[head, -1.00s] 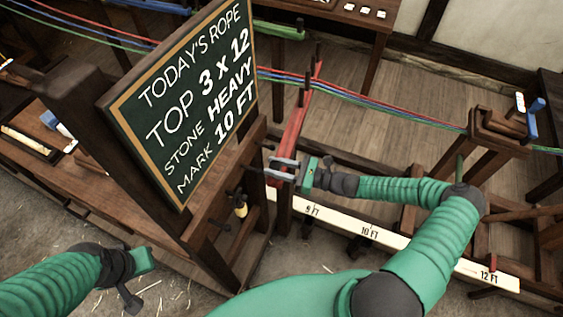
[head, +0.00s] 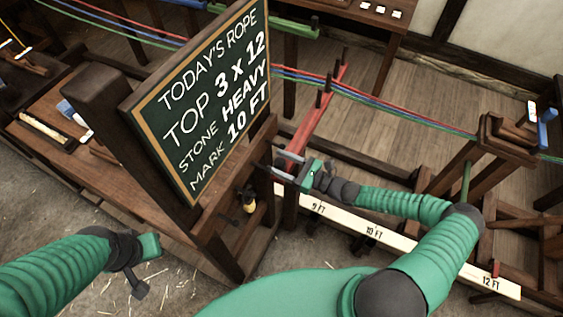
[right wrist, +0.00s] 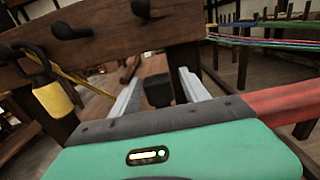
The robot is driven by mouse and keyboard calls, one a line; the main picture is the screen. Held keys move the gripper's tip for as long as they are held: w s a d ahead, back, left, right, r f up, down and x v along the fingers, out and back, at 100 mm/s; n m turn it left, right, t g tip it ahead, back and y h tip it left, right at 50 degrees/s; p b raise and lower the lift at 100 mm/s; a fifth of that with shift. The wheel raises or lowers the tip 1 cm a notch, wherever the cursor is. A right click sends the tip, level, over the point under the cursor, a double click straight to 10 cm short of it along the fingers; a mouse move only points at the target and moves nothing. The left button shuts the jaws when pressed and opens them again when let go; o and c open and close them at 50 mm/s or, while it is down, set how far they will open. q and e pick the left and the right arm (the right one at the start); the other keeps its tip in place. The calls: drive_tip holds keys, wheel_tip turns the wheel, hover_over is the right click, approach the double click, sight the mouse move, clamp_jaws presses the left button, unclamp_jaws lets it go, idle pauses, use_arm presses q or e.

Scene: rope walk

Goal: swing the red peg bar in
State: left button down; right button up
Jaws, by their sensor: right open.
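The red peg bar (head: 318,112) runs from beside the chalkboard post back to the ropes, with several dark upright pegs on it. My right gripper (head: 283,165) is at the bar's near end, its jaws pointing left towards the post. In the right wrist view its two pale fingers (right wrist: 157,92) are apart, with a dark block seen between them. The red bar (right wrist: 285,102) shows there at the right, beside the gripper body; whether they touch I cannot tell. My left gripper (head: 150,246) hangs low at the left, away from the bar; its jaws are unclear.
The chalkboard (head: 205,100) stands close left of my right gripper. A white foot-marked scale board (head: 345,220) lies beneath my right forearm. Red, blue and green ropes (head: 405,112) cross behind to a wooden post at right. A yellow-handled item (head: 248,200) hangs below the chalkboard.

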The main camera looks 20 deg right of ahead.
drive_tip(key=shift+s, duration=0.15)
drive_tip(key=b+v, duration=0.2)
drive_tip(key=v, duration=1.4)
drive_tip(key=shift+s+d+b, duration=0.2)
drive_tip(key=shift+d+b, duration=0.15)
drive_tip(key=shift+f, duration=0.1)
